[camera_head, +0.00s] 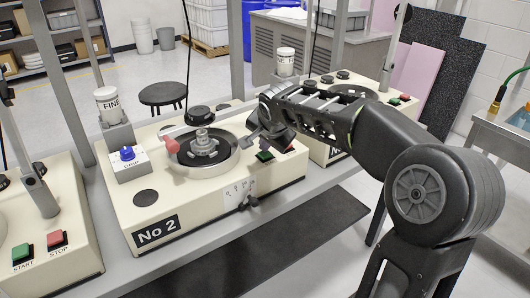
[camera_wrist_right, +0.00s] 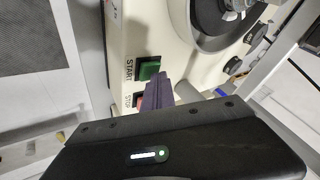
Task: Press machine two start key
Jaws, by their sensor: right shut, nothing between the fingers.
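Machine two (camera_head: 190,210) is a cream housing with a "No 2" plate and a round metal bowl. Its green start key (camera_head: 265,155) is at the front right, beside my right gripper (camera_head: 258,138). In the right wrist view the green key (camera_wrist_right: 149,69) with its START label is clear. The red stop key (camera_wrist_right: 139,101) is partly hidden behind my right gripper's dark fingers (camera_wrist_right: 166,90). The fingers are shut and empty, their tips close to the lower edge of the green key. I cannot tell whether they touch it. My left gripper is not in view.
Machine one (camera_head: 60,245) stands at the left with its own green and red keys. Another machine (camera_head: 325,150) stands at the right behind my arm. A blue knob box (camera_head: 128,160) and a FINE bottle (camera_head: 109,105) are by machine two. A dark mat (camera_head: 300,235) lies on the floor in front.

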